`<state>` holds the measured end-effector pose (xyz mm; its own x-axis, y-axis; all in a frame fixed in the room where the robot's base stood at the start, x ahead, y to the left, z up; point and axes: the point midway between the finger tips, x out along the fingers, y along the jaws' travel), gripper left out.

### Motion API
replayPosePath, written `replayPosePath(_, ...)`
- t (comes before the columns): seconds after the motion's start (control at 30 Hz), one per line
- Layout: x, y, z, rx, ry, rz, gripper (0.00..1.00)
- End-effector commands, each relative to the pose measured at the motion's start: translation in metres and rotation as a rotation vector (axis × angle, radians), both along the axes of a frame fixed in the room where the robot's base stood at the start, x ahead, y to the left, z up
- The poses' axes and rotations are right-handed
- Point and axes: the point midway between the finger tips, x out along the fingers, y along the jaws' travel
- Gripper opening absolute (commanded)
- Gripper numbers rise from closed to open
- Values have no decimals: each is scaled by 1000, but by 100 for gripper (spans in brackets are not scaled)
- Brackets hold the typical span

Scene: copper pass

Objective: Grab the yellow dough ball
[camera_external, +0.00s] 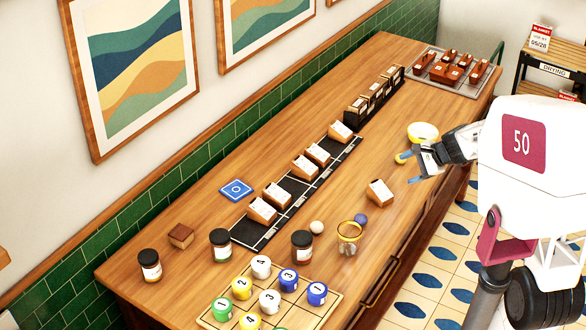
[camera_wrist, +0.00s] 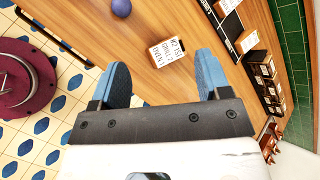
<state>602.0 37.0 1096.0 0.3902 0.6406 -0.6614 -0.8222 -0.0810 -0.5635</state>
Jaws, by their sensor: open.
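The yellow ball does not show in the wrist view.
A yellow-rimmed bowl (camera_external: 423,131) stands just behind my gripper. A black rack (camera_external: 285,208) holds several labelled blocks.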

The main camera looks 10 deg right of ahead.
Motion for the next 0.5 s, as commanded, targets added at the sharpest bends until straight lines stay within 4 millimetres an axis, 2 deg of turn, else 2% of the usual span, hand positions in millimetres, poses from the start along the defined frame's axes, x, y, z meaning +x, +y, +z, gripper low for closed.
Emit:
replayPosePath(0.1,36,-11,-15,103,42,-126,70)
replayPosePath(0.27,82,-29,-35,244,93,-300,70)
replayPosePath(0.5,145,-65,-74,450,170,-563,70)
